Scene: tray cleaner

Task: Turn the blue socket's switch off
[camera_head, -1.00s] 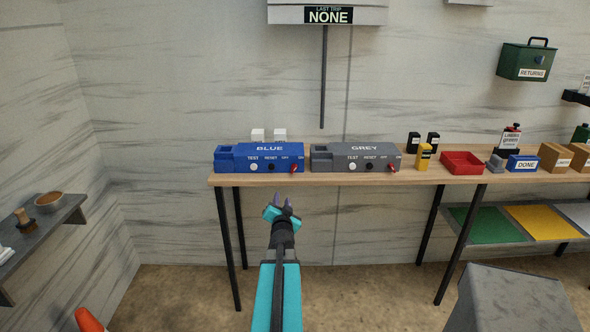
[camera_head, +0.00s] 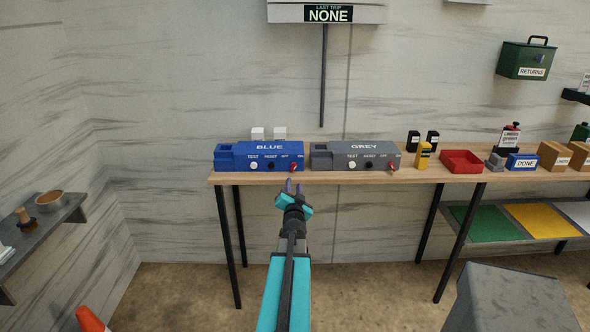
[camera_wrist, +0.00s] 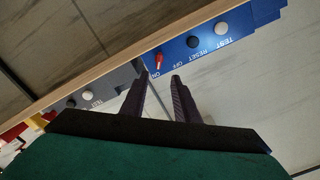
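The blue socket (camera_head: 240,161) is a blue box on the wooden table, near its left end. Its red switch (camera_head: 293,168) sits at the right of its front face, between the OFF and ON labels. In the wrist view the red switch (camera_wrist: 158,61) appears closer to the ON label than to OFF. My gripper (camera_head: 294,186) is just below and in front of that switch, apart from it as far as I can see. In the wrist view my gripper (camera_wrist: 160,76) has its two dark fingers apart with nothing between them, and the switch is just beyond their tips.
A grey socket (camera_head: 335,163) with its own red switch (camera_head: 393,167) stands close to the right. The wooden table edge (camera_head: 400,178) runs just under both. A white test button (camera_head: 254,166) and a dark reset button (camera_head: 271,166) are left of the blue switch.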

